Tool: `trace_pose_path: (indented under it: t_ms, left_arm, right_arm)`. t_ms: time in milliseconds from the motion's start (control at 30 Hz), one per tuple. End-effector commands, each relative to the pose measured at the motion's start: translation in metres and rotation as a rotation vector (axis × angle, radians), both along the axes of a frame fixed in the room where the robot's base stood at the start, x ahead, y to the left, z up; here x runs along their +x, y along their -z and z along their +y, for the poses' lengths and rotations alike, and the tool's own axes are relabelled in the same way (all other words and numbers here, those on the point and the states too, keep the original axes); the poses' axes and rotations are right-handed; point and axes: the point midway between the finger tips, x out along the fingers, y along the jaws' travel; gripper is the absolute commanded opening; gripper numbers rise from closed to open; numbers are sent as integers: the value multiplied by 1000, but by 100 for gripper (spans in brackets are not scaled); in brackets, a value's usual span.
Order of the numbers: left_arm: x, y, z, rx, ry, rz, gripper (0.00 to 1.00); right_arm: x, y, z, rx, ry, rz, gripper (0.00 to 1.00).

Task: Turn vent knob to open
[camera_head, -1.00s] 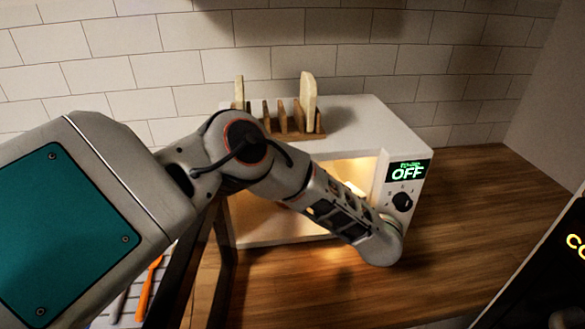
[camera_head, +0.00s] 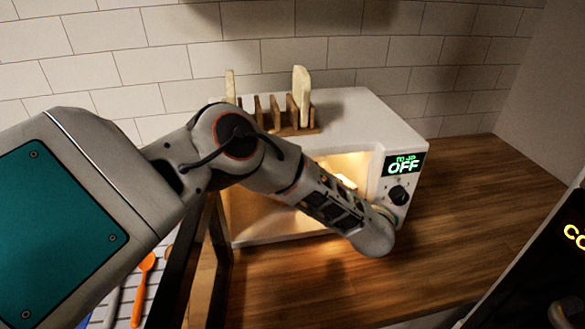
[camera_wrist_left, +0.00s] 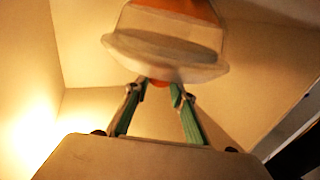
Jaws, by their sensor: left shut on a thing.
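In the left wrist view a pale, translucent container (camera_wrist_left: 165,50) with an orange top part (camera_wrist_left: 180,8) stands just beyond my left gripper. My left gripper (camera_wrist_left: 160,84) has its green-sided fingers converging on a small red-orange knob (camera_wrist_left: 160,83) at the container's near edge and is shut on it. Most of the knob is hidden, so I cannot tell how far it is turned. In the head view my left arm reaches into the lit, open microwave (camera_head: 365,115), and the gripper and container are hidden behind the arm. My right gripper is not in view.
The microwave's display (camera_head: 404,165) reads OFF above a black dial (camera_head: 398,195). The open door (camera_head: 195,265) is at the left, near an orange spoon (camera_head: 144,285). The wooden counter (camera_head: 470,220) is clear at right.

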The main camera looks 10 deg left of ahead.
Motion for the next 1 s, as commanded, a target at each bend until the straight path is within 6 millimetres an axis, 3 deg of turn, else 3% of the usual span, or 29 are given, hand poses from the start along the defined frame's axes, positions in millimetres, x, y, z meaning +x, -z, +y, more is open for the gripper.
trace_pose_path:
  t_ms: [333,1000]
  left_arm:
    - [-1,0,3,1,80,1,2]
    - [-7,0,10,1,475,0,2]
  right_arm:
    - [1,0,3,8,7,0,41]
    - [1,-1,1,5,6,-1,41]
